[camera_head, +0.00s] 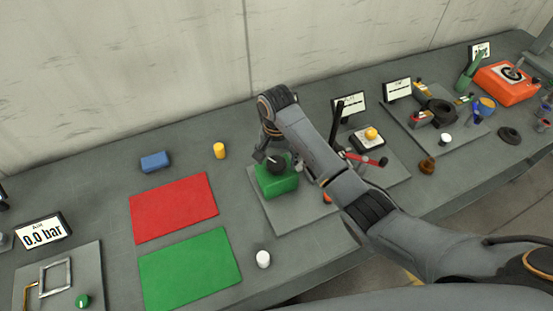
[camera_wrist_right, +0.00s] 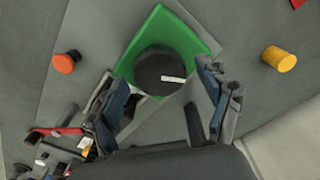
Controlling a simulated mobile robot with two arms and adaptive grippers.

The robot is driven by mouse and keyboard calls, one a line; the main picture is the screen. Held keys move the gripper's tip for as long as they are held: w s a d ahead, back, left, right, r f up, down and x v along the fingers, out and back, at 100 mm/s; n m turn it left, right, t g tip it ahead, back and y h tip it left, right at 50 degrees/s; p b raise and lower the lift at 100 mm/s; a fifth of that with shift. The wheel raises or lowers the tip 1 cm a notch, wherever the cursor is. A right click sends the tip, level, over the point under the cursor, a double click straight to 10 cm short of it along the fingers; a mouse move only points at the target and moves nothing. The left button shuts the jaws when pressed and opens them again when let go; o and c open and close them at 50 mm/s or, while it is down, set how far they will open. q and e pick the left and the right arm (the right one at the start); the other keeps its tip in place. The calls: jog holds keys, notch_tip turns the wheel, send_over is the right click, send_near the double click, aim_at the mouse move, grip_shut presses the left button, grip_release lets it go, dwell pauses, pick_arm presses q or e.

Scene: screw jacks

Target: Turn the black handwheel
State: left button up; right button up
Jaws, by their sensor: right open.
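The black handwheel (camera_head: 276,163) sits on top of a green block (camera_head: 277,181) on a grey plate in the middle of the bench. In the right wrist view the handwheel (camera_wrist_right: 158,72) is a round black disc with a white mark, on the green block (camera_wrist_right: 190,30). My right gripper (camera_head: 268,153) is over the handwheel. In the right wrist view its open fingers (camera_wrist_right: 163,90) stand to the left and right of the handwheel, with gaps on both sides. My left gripper is not in view.
A red mat (camera_head: 174,207) and a green mat (camera_head: 190,268) lie left of the plate. A white cylinder (camera_head: 263,259), a yellow cylinder (camera_head: 219,150) and a blue block (camera_head: 155,161) stand nearby. A red-handled lever (camera_head: 368,159) and a box with a yellow button (camera_head: 370,136) are to the right.

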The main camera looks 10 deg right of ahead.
aim_at(276, 162)
jog(key=shift+r, duration=0.1)
notch_tip(276, 162, up, 12)
dwell(0.5)
dwell(0.5)
